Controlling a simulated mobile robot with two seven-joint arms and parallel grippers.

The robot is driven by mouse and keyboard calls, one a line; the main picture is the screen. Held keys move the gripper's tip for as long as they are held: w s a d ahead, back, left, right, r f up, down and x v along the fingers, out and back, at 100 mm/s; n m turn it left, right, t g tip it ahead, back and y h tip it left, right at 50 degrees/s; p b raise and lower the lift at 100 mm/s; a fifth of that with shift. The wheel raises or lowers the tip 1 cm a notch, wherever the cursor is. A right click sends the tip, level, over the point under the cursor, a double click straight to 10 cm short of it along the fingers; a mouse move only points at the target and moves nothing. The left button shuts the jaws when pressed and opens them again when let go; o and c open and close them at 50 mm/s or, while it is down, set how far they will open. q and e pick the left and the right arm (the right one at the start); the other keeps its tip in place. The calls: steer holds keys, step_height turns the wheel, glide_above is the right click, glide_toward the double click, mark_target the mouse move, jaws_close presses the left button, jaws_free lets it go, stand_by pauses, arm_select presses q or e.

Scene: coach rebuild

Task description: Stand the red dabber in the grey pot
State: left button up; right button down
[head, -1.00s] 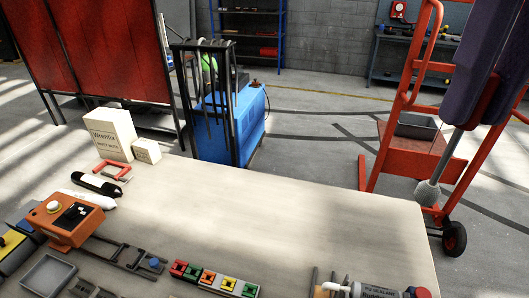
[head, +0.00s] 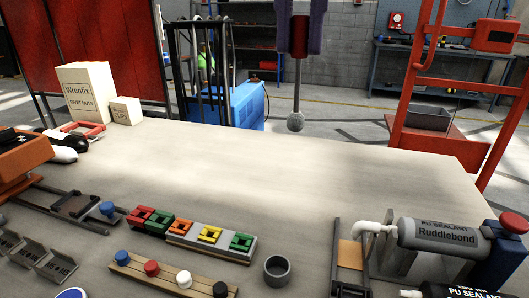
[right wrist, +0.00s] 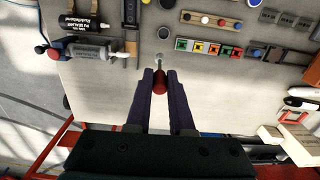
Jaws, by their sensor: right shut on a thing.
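The red dabber (head: 299,36) has a red handle, a thin grey stem and a rounded grey tip (head: 295,122). My right gripper (head: 300,20) is shut on its handle, and it hangs upright, tip down, in the air. In the right wrist view the red handle (right wrist: 160,84) sits between the fingers of my right gripper (right wrist: 157,75). The grey pot (head: 277,270) is a small round open cup on the table's near side, apart from the dabber. It also shows in the right wrist view (right wrist: 163,32), just beyond the dabber's tip. My left gripper is not in view.
A wooden rack with coloured knobs (head: 170,279) lies left of the pot, with a strip of coloured blocks (head: 190,233) behind it. Sealant cartridges (head: 440,236) lie to the right. The table's middle (head: 270,170) is clear. White boxes (head: 90,93) stand at the back left.

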arm_select(q)
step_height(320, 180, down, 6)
steer(key=b, duration=0.3)
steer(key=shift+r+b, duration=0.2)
steer(key=shift+b, duration=0.1)
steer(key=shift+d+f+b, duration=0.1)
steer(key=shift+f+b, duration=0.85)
steer(key=shift+b, duration=0.05)
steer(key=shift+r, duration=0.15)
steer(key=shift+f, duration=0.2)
arm_select(e)
step_height(320, 180, down, 25)
steer(key=a, duration=0.1)
steer(key=shift+a+f, duration=0.15)
steer(key=shift+s, duration=0.1)
steer(key=shift+f, duration=0.2)
steer(key=c, duration=0.8)
jaws_free()
